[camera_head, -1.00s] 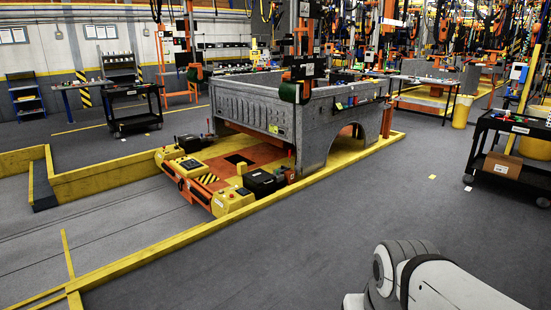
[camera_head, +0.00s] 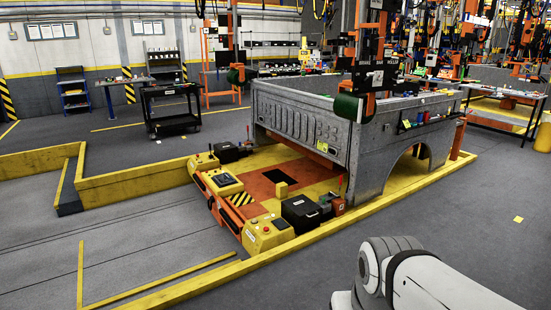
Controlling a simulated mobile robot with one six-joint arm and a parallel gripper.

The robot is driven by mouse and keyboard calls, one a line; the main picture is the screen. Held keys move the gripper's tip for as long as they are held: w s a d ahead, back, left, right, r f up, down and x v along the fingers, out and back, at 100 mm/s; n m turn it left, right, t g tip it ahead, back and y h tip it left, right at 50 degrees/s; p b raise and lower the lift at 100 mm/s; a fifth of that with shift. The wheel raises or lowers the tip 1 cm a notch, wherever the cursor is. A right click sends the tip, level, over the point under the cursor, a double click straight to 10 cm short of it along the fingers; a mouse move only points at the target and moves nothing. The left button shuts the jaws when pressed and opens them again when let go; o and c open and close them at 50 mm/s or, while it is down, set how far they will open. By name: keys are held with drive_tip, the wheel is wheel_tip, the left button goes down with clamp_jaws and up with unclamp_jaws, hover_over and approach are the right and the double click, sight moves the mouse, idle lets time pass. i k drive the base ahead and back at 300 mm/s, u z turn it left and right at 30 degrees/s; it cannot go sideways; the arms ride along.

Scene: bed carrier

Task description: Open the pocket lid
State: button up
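A grey truck bed (camera_head: 299,121) stands on a yellow and orange carrier (camera_head: 240,205) in the middle of the view. Its ribbed tailgate faces left, and its side panel (camera_head: 384,160) with a wheel arch faces the front right. I cannot make out a pocket lid on the bed at this distance. Part of my arm (camera_head: 425,287) shows at the bottom right, well apart from the bed, with grey floor between. My gripper is outside the picture.
A yellow curb (camera_head: 290,247) runs along the carrier's near side. Black boxes (camera_head: 300,212) sit on the carrier's near edge. A dark cart (camera_head: 172,110) stands behind on the left. Hanging orange and green equipment (camera_head: 366,75) is above the bed. The grey floor at right is open.

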sight(302, 205)
drive_tip(key=z, duration=0.05)
drive_tip(key=i, duration=1.9)
drive_tip(key=z, duration=0.35)
drive_tip(key=i, duration=2.05)
drive_tip(key=z, duration=0.3)
